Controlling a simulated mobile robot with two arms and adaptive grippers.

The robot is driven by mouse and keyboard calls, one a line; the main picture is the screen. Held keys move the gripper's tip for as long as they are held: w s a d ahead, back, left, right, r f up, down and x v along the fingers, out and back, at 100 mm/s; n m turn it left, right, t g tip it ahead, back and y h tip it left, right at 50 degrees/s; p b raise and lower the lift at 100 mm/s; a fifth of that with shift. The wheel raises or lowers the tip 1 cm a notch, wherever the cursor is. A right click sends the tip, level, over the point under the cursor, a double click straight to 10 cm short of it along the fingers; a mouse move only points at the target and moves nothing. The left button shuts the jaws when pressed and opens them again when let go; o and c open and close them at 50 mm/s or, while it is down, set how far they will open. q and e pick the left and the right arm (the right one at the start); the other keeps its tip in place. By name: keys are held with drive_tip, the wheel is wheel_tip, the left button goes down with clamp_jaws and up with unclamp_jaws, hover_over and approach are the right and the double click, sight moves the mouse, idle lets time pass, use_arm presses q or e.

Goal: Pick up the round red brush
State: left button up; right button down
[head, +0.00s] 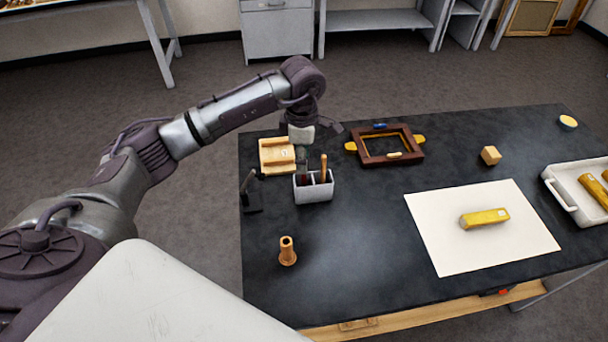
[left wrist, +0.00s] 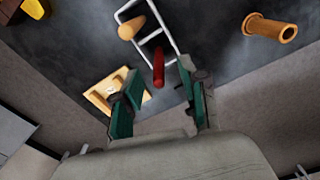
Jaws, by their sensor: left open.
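The round red brush (left wrist: 158,68) stands in a compartment of the pale holder (left wrist: 176,40), which is white-rimmed in the left wrist view. Its red end points up between my left fingers there. In the head view the holder (head: 314,190) is on the dark table, and the brush is mostly hidden behind my gripper. My left gripper (left wrist: 160,78) is open above the holder, with one green-padded finger on each side of the red end; I cannot tell whether either touches it. In the head view the left gripper (head: 303,152) points down. My right gripper is not in view.
A wooden-handled tool (head: 323,168) stands in the holder's other compartment. A wooden block piece (head: 277,155) lies behind left, a black stand (head: 250,194) left, an orange cylinder (head: 287,252) in front. A dark frame (head: 372,158) is right. The table's front middle is clear.

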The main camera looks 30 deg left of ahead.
use_arm(q)
wheel_tip(320, 180, down, 3)
drive_tip(key=shift+d+f+p, duration=0.1)
drive_tip(key=shift+p, duration=0.5)
drive_tip(key=shift+f, duration=0.15)
drive_tip(key=shift+w, duration=0.1)
clamp_jaws()
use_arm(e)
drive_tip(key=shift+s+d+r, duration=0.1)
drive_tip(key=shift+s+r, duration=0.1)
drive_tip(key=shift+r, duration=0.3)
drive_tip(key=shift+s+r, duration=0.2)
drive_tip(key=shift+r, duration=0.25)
